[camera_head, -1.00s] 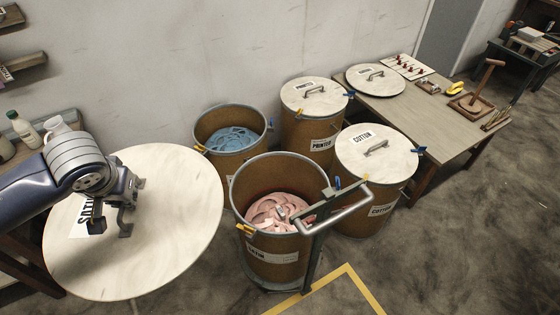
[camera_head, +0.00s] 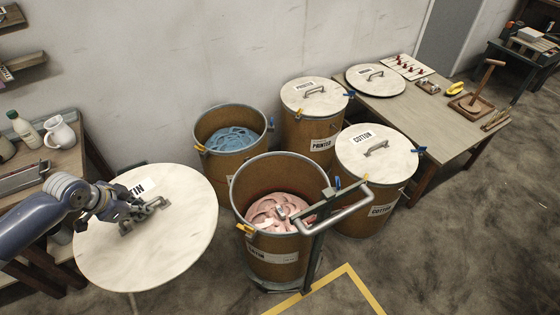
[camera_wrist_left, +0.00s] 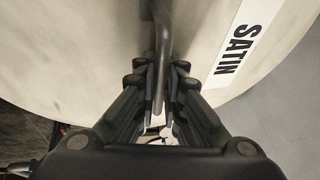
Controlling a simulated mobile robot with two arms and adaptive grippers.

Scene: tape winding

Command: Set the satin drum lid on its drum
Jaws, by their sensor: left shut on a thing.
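The satin lid (camera_head: 165,245) is a large pale round disc with a partly covered label ending in "TIN". My left gripper (camera_head: 143,216) is shut on its handle and holds the lid in the air, left of the satin drum. In the left wrist view the fingers (camera_wrist_left: 160,98) close around the grey handle (camera_wrist_left: 162,35), and the "SATIN" label (camera_wrist_left: 235,42) is on the lid (camera_wrist_left: 95,30). The satin drum (camera_head: 272,245) is brown, open and holds pink ribbon (camera_head: 278,211). My right gripper is not seen.
A cart with a grey push handle (camera_head: 345,212) carries the satin drum, its handle rising at the drum's right rim. An open drum with blue ribbon (camera_head: 232,139) and lidded PRINTED (camera_head: 310,97) and COTTON (camera_head: 375,150) drums stand behind. A side table (camera_head: 65,160) is left of the lid.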

